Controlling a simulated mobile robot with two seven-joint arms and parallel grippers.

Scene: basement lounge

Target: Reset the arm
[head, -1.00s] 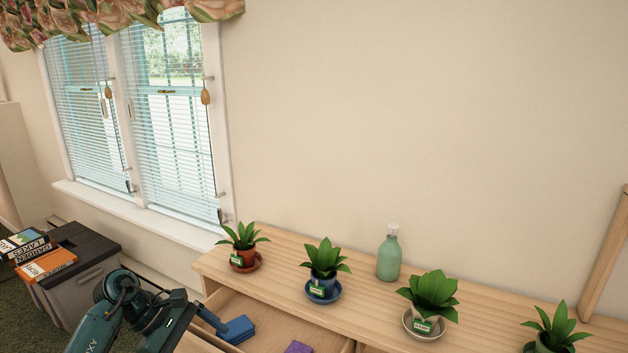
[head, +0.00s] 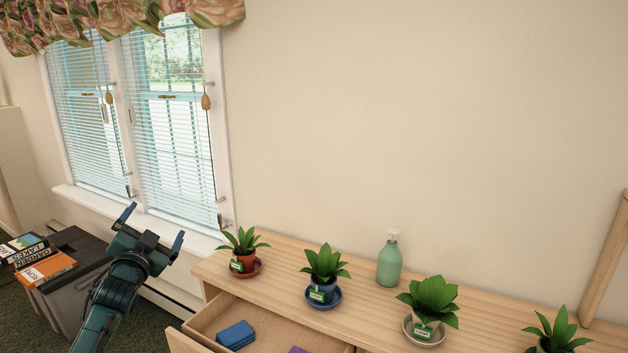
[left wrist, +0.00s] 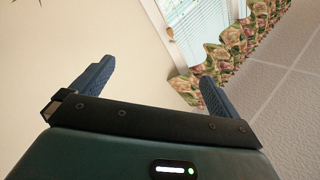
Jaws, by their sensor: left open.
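My left gripper (head: 154,226) is raised in front of the window at the left of the head view, pointing up. Its two fingers are spread wide and nothing is between them. In the left wrist view the open fingers (left wrist: 155,90) show against the wall, window and flowered valance. My right gripper is not in view.
A wooden cabinet (head: 386,306) holds several potted plants and a green bottle (head: 389,262). Its open drawer (head: 205,321) holds a blue item (head: 236,335) and a purple item (head: 299,350). Books (head: 46,269) lie on a grey bin (head: 68,298) at the left.

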